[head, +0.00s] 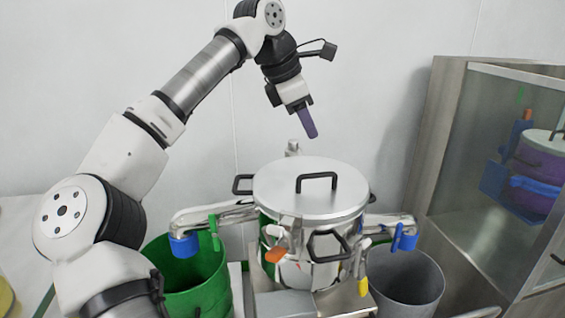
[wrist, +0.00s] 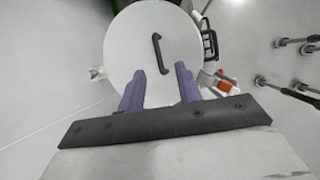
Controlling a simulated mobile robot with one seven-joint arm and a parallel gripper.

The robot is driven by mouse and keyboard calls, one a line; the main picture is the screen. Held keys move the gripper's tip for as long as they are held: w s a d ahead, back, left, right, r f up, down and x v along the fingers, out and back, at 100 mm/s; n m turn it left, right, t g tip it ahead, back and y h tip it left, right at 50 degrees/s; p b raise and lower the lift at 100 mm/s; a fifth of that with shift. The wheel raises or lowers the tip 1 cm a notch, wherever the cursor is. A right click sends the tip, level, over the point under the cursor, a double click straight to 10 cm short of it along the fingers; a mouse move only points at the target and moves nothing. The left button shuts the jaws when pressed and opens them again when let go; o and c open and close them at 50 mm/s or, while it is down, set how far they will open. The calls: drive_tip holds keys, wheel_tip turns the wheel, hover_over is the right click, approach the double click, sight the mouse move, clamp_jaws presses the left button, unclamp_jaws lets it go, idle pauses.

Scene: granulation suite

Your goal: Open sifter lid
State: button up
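The sifter lid (head: 345,198) is a round, flat, metallic disc lying on top of the sifter body (head: 300,270). A black bar handle (head: 317,175) stands at its middle. In the wrist view the lid (wrist: 135,50) appears from above, with the handle (wrist: 161,54) beyond my fingertips. My gripper (head: 309,122) hangs in the air above the lid, apart from it. Its two purple fingers show spread apart with a gap between them in the wrist view (wrist: 161,80). Nothing is between them.
A green bin (head: 190,270) stands left of the sifter and a grey bin (head: 405,280) right of it. Spouts with blue ends (head: 404,238) reach out over both bins. A glass-fronted cabinet (head: 445,160) stands at right.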

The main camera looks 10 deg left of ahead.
drive_tip(key=a, duration=0.2)
approach(315, 175)
drive_tip(key=shift+y, duration=0.4)
drive_tip(key=x, duration=0.5)
drive_tip(key=d+x, duration=0.1)
drive_tip(key=x, duration=0.2)
drive_tip(key=shift+w+d+r, duration=0.1)
drive_tip(key=shift+w+r, duration=0.15)
drive_tip(key=shift+c, duration=0.2)
clamp_jaws()
